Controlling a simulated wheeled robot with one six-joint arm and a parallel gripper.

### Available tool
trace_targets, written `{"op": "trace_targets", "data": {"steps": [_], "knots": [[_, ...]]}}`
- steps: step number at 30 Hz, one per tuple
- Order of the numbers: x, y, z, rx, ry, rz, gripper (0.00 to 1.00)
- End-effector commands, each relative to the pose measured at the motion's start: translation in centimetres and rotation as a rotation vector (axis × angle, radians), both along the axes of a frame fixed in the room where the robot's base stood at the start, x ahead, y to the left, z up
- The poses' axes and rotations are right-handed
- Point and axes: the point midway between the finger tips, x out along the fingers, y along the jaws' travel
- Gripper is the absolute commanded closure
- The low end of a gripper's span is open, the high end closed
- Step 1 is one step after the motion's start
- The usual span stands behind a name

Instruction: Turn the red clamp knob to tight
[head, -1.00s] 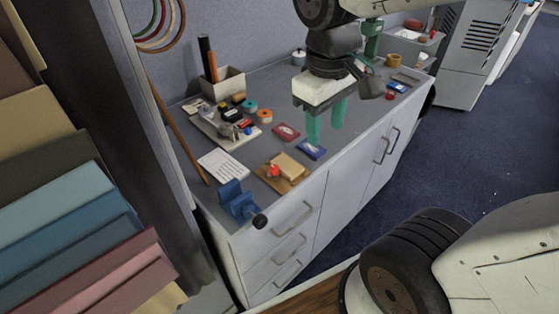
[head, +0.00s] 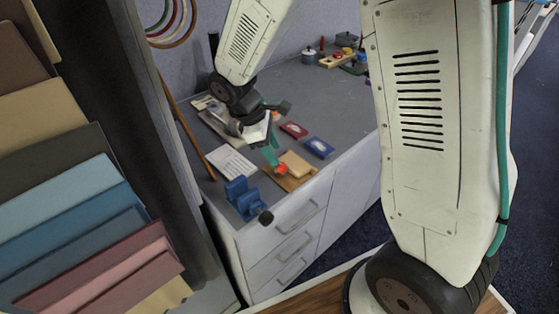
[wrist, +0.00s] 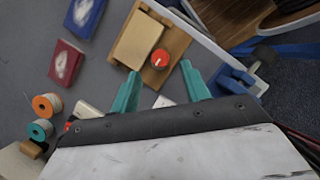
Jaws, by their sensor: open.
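The red clamp knob (wrist: 159,58) is round with a pale mark on top. It sits on a wooden board (wrist: 178,42) beside a tan block (wrist: 138,40). In the head view the knob (head: 282,169) shows near the front edge of the counter. My gripper (wrist: 160,72) is open and empty, with its two green fingers spread. In the wrist view the knob appears between and just beyond the fingertips, with no contact visible. In the head view my gripper (head: 271,157) is close to the knob, partly covering the board's left side.
A blue vise (head: 243,198) stands left of the board at the counter edge. A white card (head: 232,162) lies behind it. Red (head: 294,130) and blue (head: 319,147) boxes lie behind and right of the board. The counter's right middle is clear.

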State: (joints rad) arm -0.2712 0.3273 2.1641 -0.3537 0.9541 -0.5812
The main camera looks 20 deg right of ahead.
Motion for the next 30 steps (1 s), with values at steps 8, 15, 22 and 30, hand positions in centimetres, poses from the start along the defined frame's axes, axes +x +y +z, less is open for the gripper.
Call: {"op": "trace_targets", "data": {"steps": [8, 15, 22, 30], "knots": [[-0.7, -1.4, -3.8, -0.001, 0.001, -0.004, 0.54], [-0.9, -1.7, -4.7, 0.000, -0.001, -0.002, 0.54], [-0.9, -1.7, -4.6, 0.000, -0.001, -0.003, 0.73], [-0.9, -1.7, -4.6, 0.000, -0.001, -0.005, 0.98]]}}
